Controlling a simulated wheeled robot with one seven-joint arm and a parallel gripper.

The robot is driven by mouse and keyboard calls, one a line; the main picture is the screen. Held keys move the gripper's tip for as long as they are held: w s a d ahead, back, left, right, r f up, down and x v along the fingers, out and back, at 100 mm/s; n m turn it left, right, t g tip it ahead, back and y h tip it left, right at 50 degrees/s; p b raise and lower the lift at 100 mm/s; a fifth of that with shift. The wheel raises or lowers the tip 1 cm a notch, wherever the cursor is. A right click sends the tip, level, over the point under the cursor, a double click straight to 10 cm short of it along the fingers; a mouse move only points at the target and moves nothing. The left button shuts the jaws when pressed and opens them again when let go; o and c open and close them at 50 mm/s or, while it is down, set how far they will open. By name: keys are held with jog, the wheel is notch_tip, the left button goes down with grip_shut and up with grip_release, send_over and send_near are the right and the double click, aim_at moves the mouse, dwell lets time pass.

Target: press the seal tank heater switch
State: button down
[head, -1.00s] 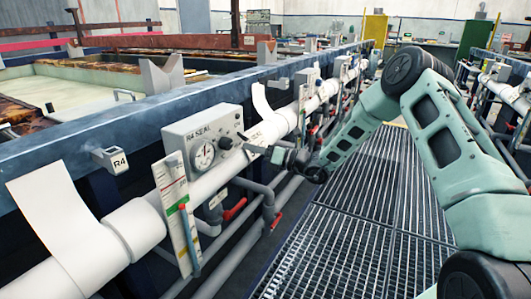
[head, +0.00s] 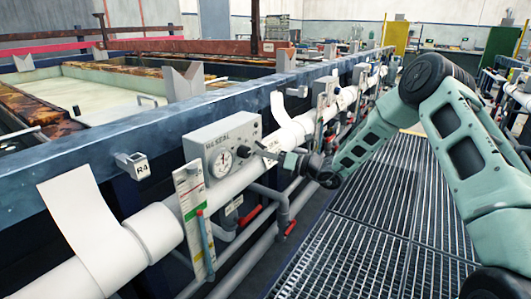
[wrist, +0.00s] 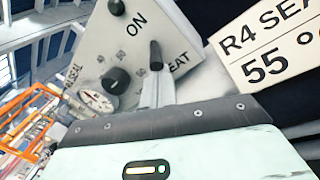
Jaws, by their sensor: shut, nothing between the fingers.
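The grey R4 SEAL control box (head: 207,137) is mounted on the side of the tank line, with a round dial gauge (head: 219,161) on its face. In the wrist view the box face (wrist: 95,42) shows tilted. A small dark control (wrist: 116,7) sits near the word ON at the top edge, and a black round knob (wrist: 116,80) sits lower, above the gauge (wrist: 95,101). My gripper (head: 260,151) is shut and empty in front of the box's right side. Its dark fingertips (wrist: 155,52) overlap the lettering near HEAT; I cannot tell whether they touch the face.
A label plate reading R4 SEAL 55 (wrist: 268,42) is close on the right in the wrist view. Red-handled valves (head: 250,215) are underneath. The grating walkway (head: 370,230) is clear.

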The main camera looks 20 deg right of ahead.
jog(key=shift+r+p, duration=0.2)
jog(key=shift+p, duration=0.2)
jog(key=r+g+h+p, duration=0.1)
jog(key=p, duration=0.2)
jog(key=r+g+h+p, duration=0.1)
jog(key=p, duration=0.2)
jog(key=shift+s+d+r+p, duration=0.15)
jog(key=shift+s+d+p, duration=0.1)
jog(key=shift+p, duration=0.1)
jog(key=r+g+h+p, duration=0.1)
jog(key=p, duration=0.2)
jog(key=shift+s+m+p, duration=0.1)
jog(key=shift+m+p, duration=0.25)
jog(key=shift+m, duration=0.05)
jog(key=g+h+p, duration=0.2)
jog(key=p, duration=0.1)
jog(key=shift+f+p, duration=0.15)
jog(key=shift+p, duration=0.25)
jog(key=shift+r+p, duration=0.6)
jog(key=shift+r, duration=0.25)
jog(key=shift+r, duration=0.1)
